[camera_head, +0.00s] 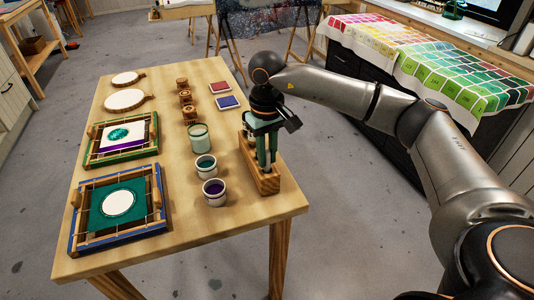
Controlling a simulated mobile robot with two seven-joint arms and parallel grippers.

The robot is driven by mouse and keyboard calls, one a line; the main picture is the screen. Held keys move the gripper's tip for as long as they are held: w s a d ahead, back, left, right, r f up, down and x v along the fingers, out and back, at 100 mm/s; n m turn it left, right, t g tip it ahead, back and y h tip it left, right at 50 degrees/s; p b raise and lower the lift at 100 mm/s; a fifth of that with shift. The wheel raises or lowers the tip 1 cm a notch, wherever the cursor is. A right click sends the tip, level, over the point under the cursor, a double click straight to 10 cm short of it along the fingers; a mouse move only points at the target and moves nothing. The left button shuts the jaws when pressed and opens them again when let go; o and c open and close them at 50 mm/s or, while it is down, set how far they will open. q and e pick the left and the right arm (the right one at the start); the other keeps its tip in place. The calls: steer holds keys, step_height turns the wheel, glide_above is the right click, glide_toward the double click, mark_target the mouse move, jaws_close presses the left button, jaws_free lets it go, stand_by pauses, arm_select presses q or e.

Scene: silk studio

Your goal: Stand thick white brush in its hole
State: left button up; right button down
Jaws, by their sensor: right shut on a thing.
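A narrow wooden brush block (268,185) stands along the right edge of the table. My right gripper (266,160) points down over this block, close above its near half. Its green fingers are shut on the thick white brush, which is mostly hidden between and behind them. I cannot tell whether the brush's lower end is inside a hole or just above it. The holes are too small and covered to make out. My left gripper is not in view.
Left of the block stand a pale green jar (198,137), a teal cup (205,168) and a purple cup (214,193). Two ink pads (228,102) lie behind.

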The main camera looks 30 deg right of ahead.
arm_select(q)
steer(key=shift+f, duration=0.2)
arm_select(e)
steer(key=shift+f, duration=0.3)
steer(key=c, duration=0.7)
jaws_free()
steer(key=shift+r, duration=0.35)
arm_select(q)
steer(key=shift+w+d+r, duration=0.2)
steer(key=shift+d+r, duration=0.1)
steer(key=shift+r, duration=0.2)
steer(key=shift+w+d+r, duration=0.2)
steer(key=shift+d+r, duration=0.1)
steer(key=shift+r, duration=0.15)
arm_select(e)
step_height(320, 180, up, 12)
steer(key=shift+f, duration=0.1)
